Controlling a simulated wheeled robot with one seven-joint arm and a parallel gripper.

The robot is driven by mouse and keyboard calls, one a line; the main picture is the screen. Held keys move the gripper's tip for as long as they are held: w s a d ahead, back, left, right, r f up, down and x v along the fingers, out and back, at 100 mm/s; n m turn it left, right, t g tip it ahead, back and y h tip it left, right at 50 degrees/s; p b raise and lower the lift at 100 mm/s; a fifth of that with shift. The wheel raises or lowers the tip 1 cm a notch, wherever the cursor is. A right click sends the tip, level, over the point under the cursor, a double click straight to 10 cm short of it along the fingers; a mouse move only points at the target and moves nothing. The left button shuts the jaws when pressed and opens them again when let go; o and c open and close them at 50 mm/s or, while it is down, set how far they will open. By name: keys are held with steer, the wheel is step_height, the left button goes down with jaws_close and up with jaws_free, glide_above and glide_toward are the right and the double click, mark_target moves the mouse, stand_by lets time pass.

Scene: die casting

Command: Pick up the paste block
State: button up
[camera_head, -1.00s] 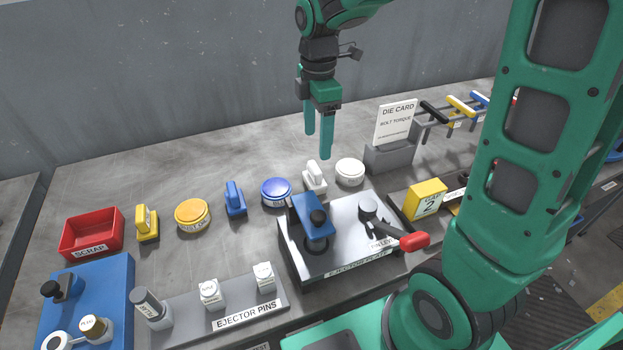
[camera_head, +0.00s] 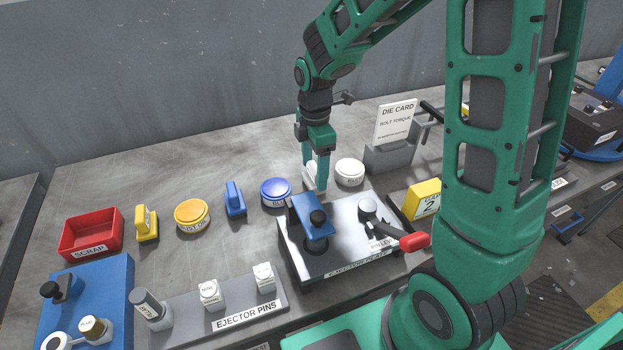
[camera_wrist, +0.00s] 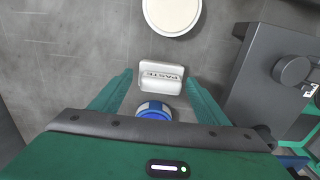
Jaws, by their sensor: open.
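The paste block is a white block with a raised grip, marked PASTE in the wrist view (camera_wrist: 160,78). In the head view the paste block (camera_head: 309,177) stands on the bench between a blue tin and a white tin, partly hidden by a finger. My gripper (camera_head: 317,186) is open and points down over it. In the wrist view my gripper's fingertips (camera_wrist: 158,76) lie on either side of the block, with nothing gripped. I cannot tell whether the fingers touch it.
The white tin (camera_head: 349,172) is close on the right and the blue tin (camera_head: 276,191) on the left. The ejector plate (camera_head: 350,263) stands close in front, with a blue piece and a red-handled lever. A die card (camera_head: 396,122) stands at the back right. Bare bench lies behind.

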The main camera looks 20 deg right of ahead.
mark_target(314, 167)
steer(key=shift+f, duration=0.1)
steer(key=shift+c, duration=0.4)
steer(key=c, duration=1.1)
step_height(314, 167, up, 18)
steer(key=shift+r, duration=0.1)
steer(key=o, duration=0.5)
steer(key=c, duration=0.3)
